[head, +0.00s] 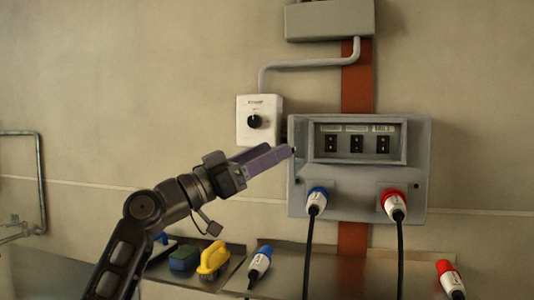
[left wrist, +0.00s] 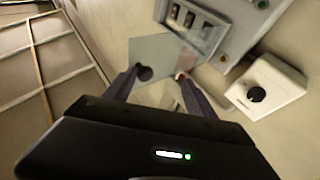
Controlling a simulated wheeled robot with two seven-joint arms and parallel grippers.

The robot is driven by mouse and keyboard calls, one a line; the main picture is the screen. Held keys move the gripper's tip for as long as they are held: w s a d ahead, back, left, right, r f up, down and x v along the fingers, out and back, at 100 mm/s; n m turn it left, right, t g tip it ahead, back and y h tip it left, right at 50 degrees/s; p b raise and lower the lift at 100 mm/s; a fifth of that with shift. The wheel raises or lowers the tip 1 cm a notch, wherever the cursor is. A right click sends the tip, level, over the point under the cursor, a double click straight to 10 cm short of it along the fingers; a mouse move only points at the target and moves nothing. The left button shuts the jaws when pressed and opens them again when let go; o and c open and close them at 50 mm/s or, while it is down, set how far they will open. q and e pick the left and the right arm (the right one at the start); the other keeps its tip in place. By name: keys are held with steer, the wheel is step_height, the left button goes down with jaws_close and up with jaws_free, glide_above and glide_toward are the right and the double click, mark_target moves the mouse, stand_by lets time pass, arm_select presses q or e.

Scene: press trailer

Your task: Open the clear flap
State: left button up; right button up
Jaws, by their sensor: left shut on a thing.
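The clear flap (left wrist: 158,50) shows in the left wrist view as a pale see-through pane beside the grey socket box (head: 297,205). It stands out from the window frame of the box, swung away from the switches. In the head view I cannot make out the pane. My left gripper (head: 291,151) is at the left edge of the box and its purple fingers are shut on the flap. In the left wrist view the fingers (left wrist: 160,76) sit on either side of the pane's lower part. My right gripper is in neither view.
A white rotary-switch box (head: 258,133) is on the wall close above my left gripper. Blue (head: 315,200) and red (head: 393,204) plugs with hanging cables sit in the box's front. A metal shelf below holds a yellow brush (head: 213,260) and loose plugs.

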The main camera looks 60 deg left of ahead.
arm_select(q)
steer(key=shift+s+a, duration=0.2)
steer(key=shift+a, duration=0.05)
steer(key=v, duration=0.7)
steer(key=shift+s+d+f+b, duration=0.2)
steer(key=shift+d+b, duration=0.1)
stand_by(0.5)
